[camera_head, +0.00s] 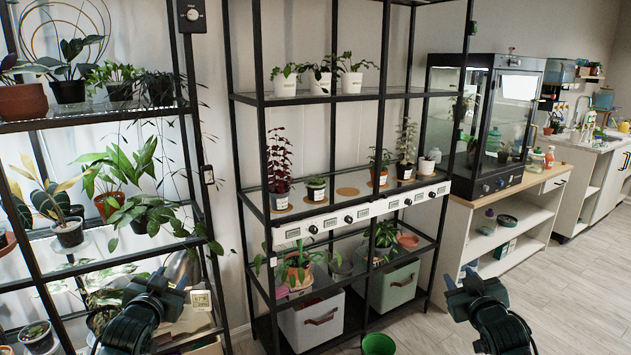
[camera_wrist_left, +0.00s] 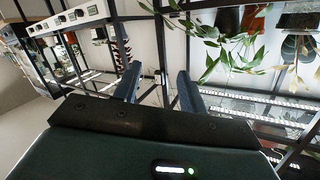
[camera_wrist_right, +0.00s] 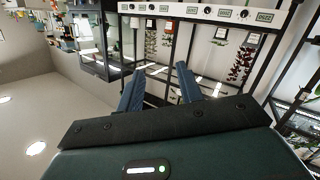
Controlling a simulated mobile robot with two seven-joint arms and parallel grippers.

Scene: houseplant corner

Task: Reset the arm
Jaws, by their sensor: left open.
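My left arm comes in at the lower left of the head view, in front of the left plant rack. In the left wrist view the two blue-grey fingers of my left gripper (camera_wrist_left: 159,84) stand apart with nothing between them. My right arm comes in at the lower right of the head view, over the floor. In the right wrist view the fingers of my right gripper (camera_wrist_right: 158,84) also stand apart and empty. Both grippers appear clear of the shelves and plants, though the left one's exact distance from the rack is hard to tell.
A black plant rack (camera_head: 205,225) stands at left, a taller shelf unit (camera_head: 257,95) in the middle. A green pot (camera_head: 378,344) is on the floor between my arms. A glass cabinet (camera_head: 485,184) sits on a wooden-topped counter (camera_head: 540,181). Floor (camera_head: 570,285) at right is clear.

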